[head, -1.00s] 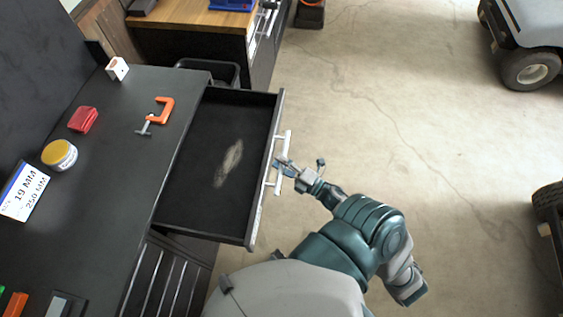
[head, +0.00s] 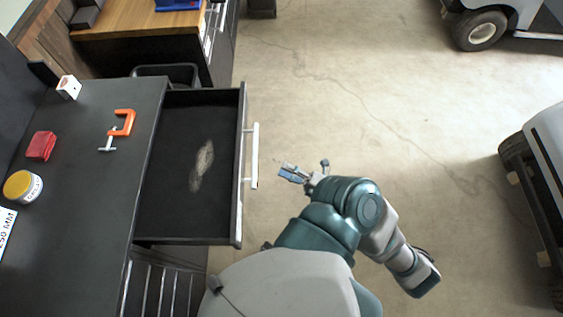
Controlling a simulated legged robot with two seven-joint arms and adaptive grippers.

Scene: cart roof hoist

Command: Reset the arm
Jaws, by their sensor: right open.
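My right gripper (head: 291,174) is open and empty over the floor, to the right of the drawer handle (head: 254,156) and apart from it. My right arm (head: 335,212) is bent, with the forearm partly hidden behind the upper links. The black drawer (head: 175,215) stands pulled out from the dark workbench and holds nothing but a pale worn patch. My left gripper is not in the head view.
On the workbench (head: 85,220) are an orange clamp (head: 127,122), a red block (head: 41,146), a yellow-lidded jar (head: 22,187) and a white block (head: 69,87). A black bin (head: 182,72) stands behind the drawer. Carts stand at right. The floor (head: 400,140) between is clear.

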